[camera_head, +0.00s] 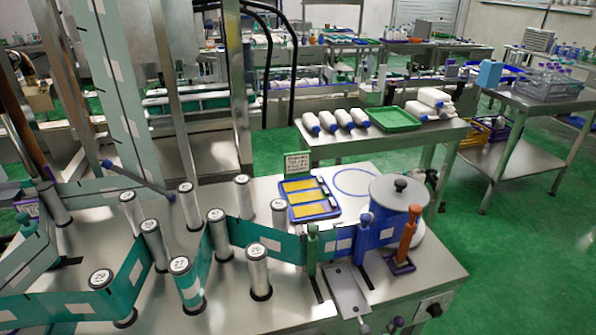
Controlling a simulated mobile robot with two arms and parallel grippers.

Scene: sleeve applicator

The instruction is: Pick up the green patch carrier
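A green upright piece with a knobbed top (312,245) stands at the front middle of the steel machine table, against the teal web. It looks like the green patch carrier, though no label confirms this. A similar blue upright piece (364,232) stands to its right. An orange-handled piece (408,236) stands upright on a purple base further right. A blue tray (311,217) with several yellow strips lies behind the green piece. Neither of my grippers can be made out in this view.
Several numbered metal rollers (219,234) guide the teal web (265,240) across the left and middle. A grey round lidded drum (399,192) is at the right. A metal plate (347,290) lies in front. A green tray (395,119) is on the table behind.

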